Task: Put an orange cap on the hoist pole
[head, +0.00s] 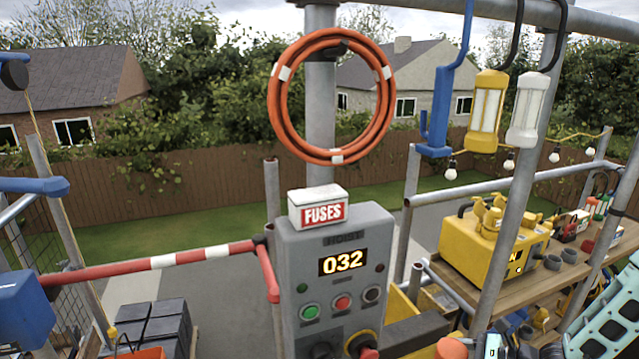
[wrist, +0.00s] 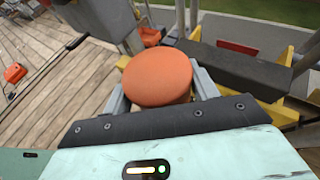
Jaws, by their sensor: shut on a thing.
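My gripper (wrist: 158,82) is shut on a round orange cap (wrist: 157,76), with a grey finger on either side and its flat top facing the wrist camera. The cap also shows at the bottom edge of the head view (head: 452,348), low in front of the wooden shelf. The hoist control box (head: 335,245), marked HOIST and reading 032, stands at the centre of the head view. A thick grey pole (head: 320,110) rises behind it. Several other grey poles stand around, including a short one (head: 271,190) left of the box; I cannot tell which is the hoist pole.
A white FUSES box (head: 318,207) sits on the control box. An orange hose coil (head: 332,158) hangs on the thick pole. A red-and-white bar (head: 165,260) crosses at left. A yellow machine (head: 490,245) stands on the wooden shelf (head: 455,278) at right. Lamps hang above.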

